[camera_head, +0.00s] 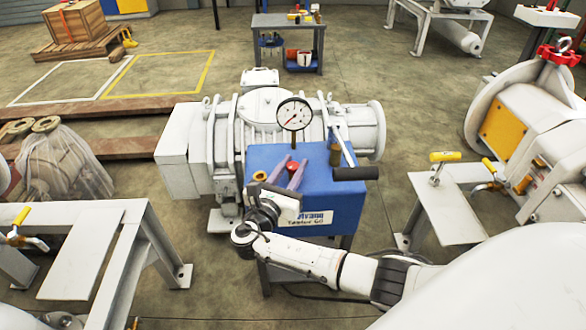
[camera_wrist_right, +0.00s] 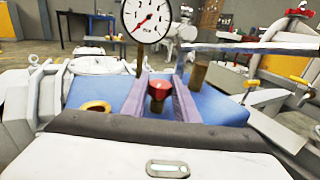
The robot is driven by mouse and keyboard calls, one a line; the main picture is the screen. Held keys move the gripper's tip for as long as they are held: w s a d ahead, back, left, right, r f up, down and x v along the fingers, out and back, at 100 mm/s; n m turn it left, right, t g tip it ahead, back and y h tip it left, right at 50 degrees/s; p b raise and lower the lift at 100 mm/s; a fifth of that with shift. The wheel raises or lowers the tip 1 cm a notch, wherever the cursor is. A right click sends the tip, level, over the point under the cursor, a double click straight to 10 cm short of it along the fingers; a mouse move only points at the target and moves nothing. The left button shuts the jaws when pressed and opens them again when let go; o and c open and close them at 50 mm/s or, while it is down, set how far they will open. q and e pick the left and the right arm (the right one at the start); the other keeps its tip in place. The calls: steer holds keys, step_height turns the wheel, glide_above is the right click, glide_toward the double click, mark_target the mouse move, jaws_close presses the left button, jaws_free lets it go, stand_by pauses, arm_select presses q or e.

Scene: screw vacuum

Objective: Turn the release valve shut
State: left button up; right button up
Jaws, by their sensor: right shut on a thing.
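The release valve is a small red knob (camera_head: 292,167) on top of the blue pump box (camera_head: 335,205). My right gripper (camera_head: 294,163) reaches over the front left of the box, with its two purple-grey fingers on either side of the knob. In the right wrist view the red knob (camera_wrist_right: 158,89) sits between the fingers, and the gripper is shut on it. The dial gauge (camera_head: 294,114) stands upright just behind the knob, its red needle pointing to the lower left. My left gripper is not in view.
A brass ring fitting (camera_wrist_right: 95,107) lies left of the fingers. A brass cylinder (camera_head: 335,154) and a lever with a black grip (camera_head: 356,173) stand to the right on the box. A large white pump (camera_head: 265,110) is close behind.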

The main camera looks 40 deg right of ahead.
steer(key=shift+m+g+h+b, duration=0.7)
steer(key=shift+m+g, duration=0.3)
steer(key=shift+g, duration=0.4)
steer(key=o, duration=1.1)
steer(key=shift+c, duration=0.2)
steer(key=shift+a, duration=0.1)
steer(key=p+v, duration=0.1)
steer(key=v, duration=0.9)
